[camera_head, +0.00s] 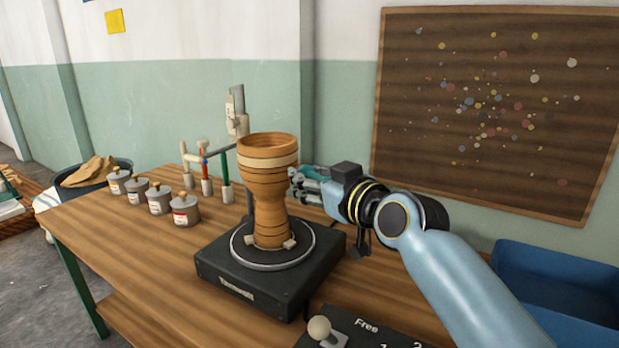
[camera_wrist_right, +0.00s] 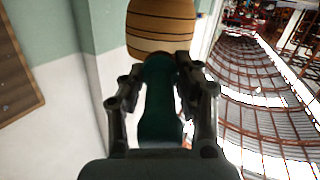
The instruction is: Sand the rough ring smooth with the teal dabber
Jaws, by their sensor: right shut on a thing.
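The goblet-shaped wooden drum (camera_head: 267,205) stands upright on the round plate of a black turntable (camera_head: 250,285). A pale ring (camera_head: 268,161) runs around its upper bowl; I cannot tell its roughness. My right gripper (camera_head: 306,185) is at the drum's right side, just below the ring's height. It is shut on the teal dabber (camera_wrist_right: 160,105), whose far end points at the drum (camera_wrist_right: 160,28) in the right wrist view. I cannot tell whether the dabber touches the drum. My left gripper is not in view.
Several labelled grey pots (camera_head: 158,198) and a rack of upright tools (camera_head: 205,165) stand left of the drum. A grey upright post (camera_head: 238,105) is behind it. A control panel with a knob (camera_head: 319,327) lies in front. A blue bin (camera_head: 555,270) is at right.

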